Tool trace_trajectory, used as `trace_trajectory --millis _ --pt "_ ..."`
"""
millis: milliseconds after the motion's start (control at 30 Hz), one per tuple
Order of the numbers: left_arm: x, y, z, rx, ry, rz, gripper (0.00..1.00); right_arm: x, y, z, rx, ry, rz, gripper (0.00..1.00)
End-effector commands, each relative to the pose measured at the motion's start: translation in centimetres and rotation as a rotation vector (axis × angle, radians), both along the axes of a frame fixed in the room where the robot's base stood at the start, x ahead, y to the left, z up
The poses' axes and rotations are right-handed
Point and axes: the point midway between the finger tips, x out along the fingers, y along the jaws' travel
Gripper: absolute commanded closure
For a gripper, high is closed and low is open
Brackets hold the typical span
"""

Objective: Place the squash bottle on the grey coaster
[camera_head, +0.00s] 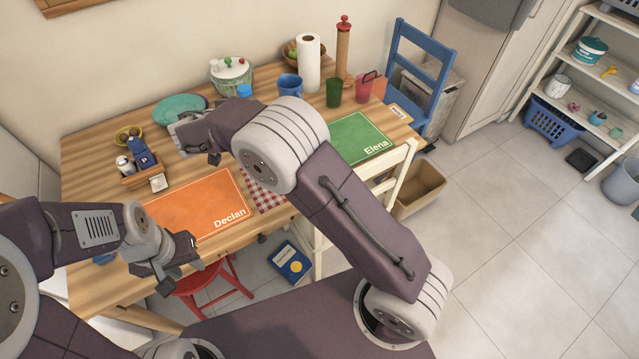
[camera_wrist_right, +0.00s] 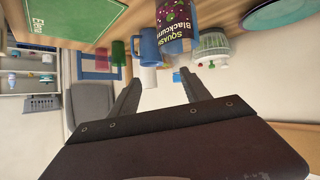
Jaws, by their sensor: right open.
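The squash bottle (camera_wrist_right: 174,28), with a dark purple blackcurrant label, stands on the table in the right wrist view, where the scene appears upside down. My right gripper (camera_wrist_right: 160,88) is open and empty, its two fingers spread and pointing toward the bottle, apart from it. In the head view my right arm reaches over the table and hides much of its middle; I cannot make out the bottle there. I cannot pick out the grey coaster for certain in either view. My left gripper (camera_head: 176,264) hangs near the table's front edge, away from the bottle; its jaw gap is unclear.
An orange Declan placemat (camera_head: 200,205) and a green Elena placemat (camera_head: 359,138) lie on the wooden table. A blue mug (camera_head: 289,85), paper towel roll (camera_head: 308,64), green cup (camera_head: 333,92) and teal plate (camera_head: 180,108) stand toward the back. A condiment caddy (camera_head: 143,177) is at left.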

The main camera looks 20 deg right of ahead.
Motion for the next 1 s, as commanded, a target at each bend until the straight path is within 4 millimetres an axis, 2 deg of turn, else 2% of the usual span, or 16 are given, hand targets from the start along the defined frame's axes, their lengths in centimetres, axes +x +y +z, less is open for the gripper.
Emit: trace_trajectory --millis 33,67,100,167,200,300,400,500,567,833,933,1000 --pt "0.0 0.0 0.0 0.000 0.000 0.000 0.64 -2.2 -3.7 -1.5 -0.018 0.147 -0.014 0.45" --pt "0.0 0.0 0.0 0.000 0.000 0.000 0.64 -4.2 -5.9 -2.8 -0.023 0.262 -0.009 0.45" --pt "0.0 0.0 0.0 0.000 0.000 0.000 0.64 -7.5 -8.7 -4.5 -0.013 0.418 0.011 0.45" --pt "0.0 0.0 0.0 0.000 0.000 0.000 0.64 -13.2 -11.8 -6.7 0.040 0.626 0.069 0.45" --pt "0.0 0.0 0.0 0.000 0.000 0.000 0.64 -16.8 -12.9 -7.7 0.091 0.728 0.116 0.45" --pt "0.0 0.0 0.0 0.000 0.000 0.000 0.64 -23.3 -14.0 -9.2 0.206 0.854 0.222 0.45" --pt "0.0 0.0 0.0 0.000 0.000 0.000 0.64 -27.8 -14.2 -9.9 0.290 0.889 0.296 0.45" --pt "0.0 0.0 0.0 0.000 0.000 0.000 0.64 -30.5 -14.1 -10.3 0.341 0.889 0.341 0.45" --pt "0.0 0.0 0.0 0.000 0.000 0.000 0.64 -31.3 -14.0 -10.5 0.353 0.886 0.357 0.45" --pt "0.0 0.0 0.0 0.000 0.000 0.000 0.64 -31.7 -13.9 -10.5 0.357 0.887 0.369 0.45" --pt "0.0 0.0 1.5 0.000 0.000 0.000 0.64 -31.7 -13.9 -9.1 0.357 0.888 0.368 0.45" --pt "0.0 0.0 3.6 0.000 0.000 0.000 0.64 -31.6 -13.9 -6.9 0.357 0.888 0.368 0.45"
